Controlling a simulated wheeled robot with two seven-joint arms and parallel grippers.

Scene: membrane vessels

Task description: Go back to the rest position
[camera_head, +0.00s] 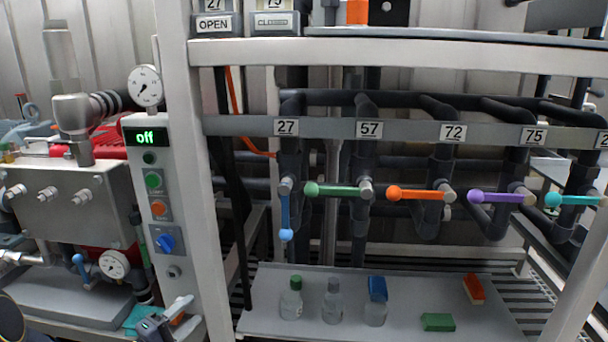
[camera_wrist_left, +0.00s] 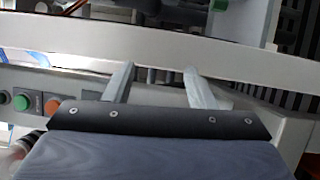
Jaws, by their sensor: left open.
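My left gripper (camera_head: 184,314) is low in the head view, in front of the foot of the white post (camera_head: 178,150). In the left wrist view its two pale fingers (camera_wrist_left: 156,80) stand apart with nothing between them, in front of a white beam (camera_wrist_left: 240,62). My right gripper is not in view. The blue valve handle (camera_head: 285,215) under label 27 hangs down. The green (camera_head: 335,190), orange (camera_head: 415,194), purple (camera_head: 497,197) and turquoise (camera_head: 575,200) handles lie level. The post's display (camera_head: 146,138) reads "off".
A metal box with gauges (camera_head: 75,205) stands left. The post is close to my left gripper.

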